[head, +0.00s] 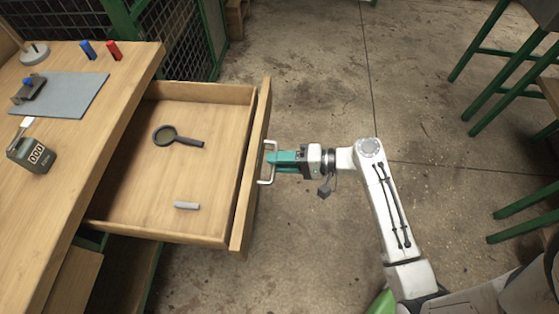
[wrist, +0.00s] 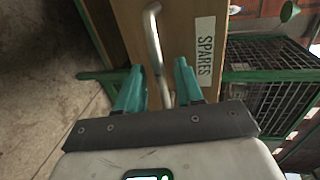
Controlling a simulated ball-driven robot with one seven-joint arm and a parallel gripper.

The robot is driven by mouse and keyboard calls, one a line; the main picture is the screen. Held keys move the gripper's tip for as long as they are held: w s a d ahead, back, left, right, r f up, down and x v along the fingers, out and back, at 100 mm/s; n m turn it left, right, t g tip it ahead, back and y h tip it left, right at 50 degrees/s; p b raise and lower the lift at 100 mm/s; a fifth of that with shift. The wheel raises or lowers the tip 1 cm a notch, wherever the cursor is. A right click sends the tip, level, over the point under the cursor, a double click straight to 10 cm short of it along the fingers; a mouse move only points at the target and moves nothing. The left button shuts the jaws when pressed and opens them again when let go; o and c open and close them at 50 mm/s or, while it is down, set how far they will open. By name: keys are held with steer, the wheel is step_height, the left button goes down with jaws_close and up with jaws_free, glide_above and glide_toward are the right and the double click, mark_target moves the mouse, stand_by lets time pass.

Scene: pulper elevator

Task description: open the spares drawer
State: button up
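The spares drawer (head: 165,222) is a wooden drawer pulled well out of the workbench in the head view. Its front panel (wrist: 190,35) carries a "SPARES" label (wrist: 204,50) in the wrist view. A pale metal bar handle (head: 263,181) is on the front, and it also shows in the wrist view (wrist: 154,40). My gripper (head: 272,158) is at the handle. In the wrist view its teal fingers (wrist: 158,75) stand apart on both sides of the bar, with gaps visible. Inside the drawer lie a magnifying glass (head: 178,137) and a small grey block (head: 186,206).
The workbench top (head: 120,62) at left holds a grey mat (head: 75,95), a green counter box (head: 30,155), and blue (head: 87,49) and red (head: 113,50) items. Green-framed stools (head: 500,55) stand at right. The concrete floor between is clear. A wire cage (head: 175,40) stands behind.

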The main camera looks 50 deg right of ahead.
steer(key=v, duration=1)
steer(key=shift+s+d, duration=0.15)
steer(key=shift+s, duration=0.15)
steer(key=s+a+f+n+g+h+p, duration=0.1)
steer(key=s+a+n+g+h+p, duration=0.45)
steer(key=a+n+g+p, duration=0.35)
steer(key=s+d+r+n+g+h, duration=0.1)
steer(key=s+r+g+h, duration=0.1)
steer(key=s+r+h, duration=0.1)
step_height(320, 180, up, 2)
steer(key=shift+d+r+n+g+h, duration=0.1)
steer(key=shift+d+n+g+h, duration=0.2)
steer(key=shift+h, duration=0.15)
